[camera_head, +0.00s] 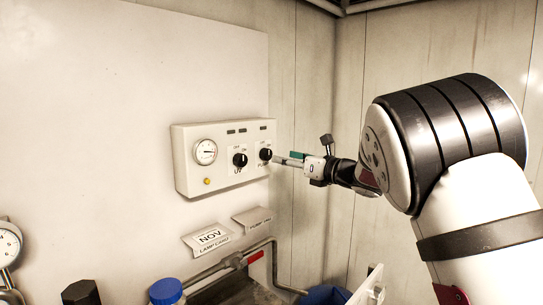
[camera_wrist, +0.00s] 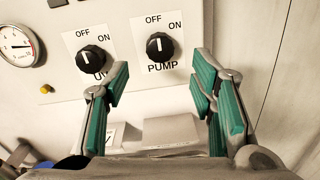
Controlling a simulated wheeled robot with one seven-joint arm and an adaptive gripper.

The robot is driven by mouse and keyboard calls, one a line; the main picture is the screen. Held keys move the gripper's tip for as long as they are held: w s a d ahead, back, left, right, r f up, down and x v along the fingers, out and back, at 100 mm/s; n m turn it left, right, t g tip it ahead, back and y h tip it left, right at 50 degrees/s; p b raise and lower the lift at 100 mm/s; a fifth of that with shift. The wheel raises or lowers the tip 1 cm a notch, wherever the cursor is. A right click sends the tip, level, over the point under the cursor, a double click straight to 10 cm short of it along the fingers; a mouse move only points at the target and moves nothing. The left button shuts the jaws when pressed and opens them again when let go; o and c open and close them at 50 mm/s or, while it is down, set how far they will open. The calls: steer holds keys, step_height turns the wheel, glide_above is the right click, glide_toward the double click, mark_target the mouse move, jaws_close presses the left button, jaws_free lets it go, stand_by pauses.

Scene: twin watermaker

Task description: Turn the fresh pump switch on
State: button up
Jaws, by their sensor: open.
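The white control box (camera_head: 222,185) on the wall carries two black rotary knobs. The PUMP knob (camera_wrist: 160,46) is the right one, with OFF at its upper left and ON at its right; its white mark points up, nearer OFF. It also shows in the head view (camera_head: 265,154). The UV knob (camera_wrist: 91,59) is left of it, its mark also near OFF. My gripper (camera_wrist: 161,76) is open and empty, its green-padded fingers spread either side of and below the PUMP knob. In the head view my gripper (camera_head: 284,161) is close to that knob; contact cannot be told.
A round gauge (camera_wrist: 18,45) and a yellow button (camera_wrist: 46,89) are on the box's left. Below hang a lamp card (camera_head: 212,237) and a pump tag (camera_head: 252,219). A pipe (camera_head: 220,267) and a blue-capped bottle (camera_head: 166,291) are lower. The wall right of the box is bare.

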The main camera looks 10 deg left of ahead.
mark_target(269, 155)
steer(key=x, duration=0.6)
steer(key=shift+w+a, duration=0.2)
steer(key=shift+a, duration=0.1)
steer(key=c, duration=1.2)
